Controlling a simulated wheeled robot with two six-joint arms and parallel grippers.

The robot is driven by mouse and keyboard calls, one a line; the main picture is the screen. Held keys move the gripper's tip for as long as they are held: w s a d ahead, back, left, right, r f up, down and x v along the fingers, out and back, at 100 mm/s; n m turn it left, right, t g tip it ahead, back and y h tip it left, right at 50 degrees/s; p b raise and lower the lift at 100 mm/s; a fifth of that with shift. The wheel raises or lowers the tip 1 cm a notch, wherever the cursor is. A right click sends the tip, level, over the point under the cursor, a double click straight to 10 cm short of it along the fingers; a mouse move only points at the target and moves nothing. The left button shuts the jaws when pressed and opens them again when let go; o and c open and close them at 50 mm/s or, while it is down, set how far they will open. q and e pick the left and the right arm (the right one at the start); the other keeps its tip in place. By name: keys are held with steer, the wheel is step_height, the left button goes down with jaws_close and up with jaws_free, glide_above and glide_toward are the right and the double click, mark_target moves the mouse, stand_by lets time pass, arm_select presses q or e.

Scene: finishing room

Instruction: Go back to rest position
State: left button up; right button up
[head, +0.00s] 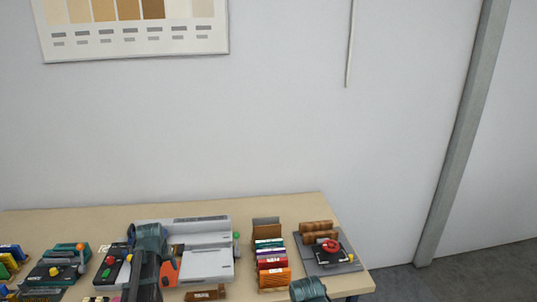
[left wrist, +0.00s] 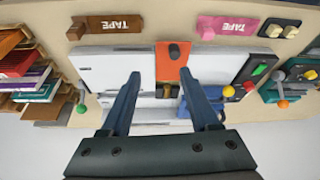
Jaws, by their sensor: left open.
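My left gripper (head: 151,240) is over the pale grey machine (head: 207,266) on the table in the head view. In the left wrist view its two blue fingers (left wrist: 161,76) are spread apart with nothing held between them. Beyond and below them lies the grey machine (left wrist: 105,67) with an orange plate (left wrist: 173,62) that carries a dark knob. The orange part also shows beside my arm in the head view (head: 170,273). A teal part of my right arm shows at the bottom edge of the head view; its gripper does not show.
The wooden table (head: 285,205) holds a rack of colourful packs (head: 270,262), a grey board with a red knob (head: 331,246), and boxes with knobs (head: 60,269) at left. A brown tape block (left wrist: 115,27) and a pink one (left wrist: 227,28) lie beside the machine. A wall stands behind.

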arm_select(q)
steer(key=s+d+f+m+g+h+b, duration=0.15)
steer(key=s+d, duration=0.25)
steer(key=d, duration=0.7)
steer(key=s+d+f+m+g+b, duration=0.1)
steer(key=s+d+f+m, duration=0.2)
steer(key=d, duration=0.9)
steer(key=s+d+m+g+y+b, duration=0.1)
steer(key=s+d+m+g, duration=0.1)
steer(key=s+d, duration=1)
steer(key=s+m, duration=0.1)
steer(key=s, duration=0.1)
steer(key=shift+s+d+f, duration=0.3)
steer(key=shift+d+f, duration=0.05)
steer(key=shift+d, duration=0.05)
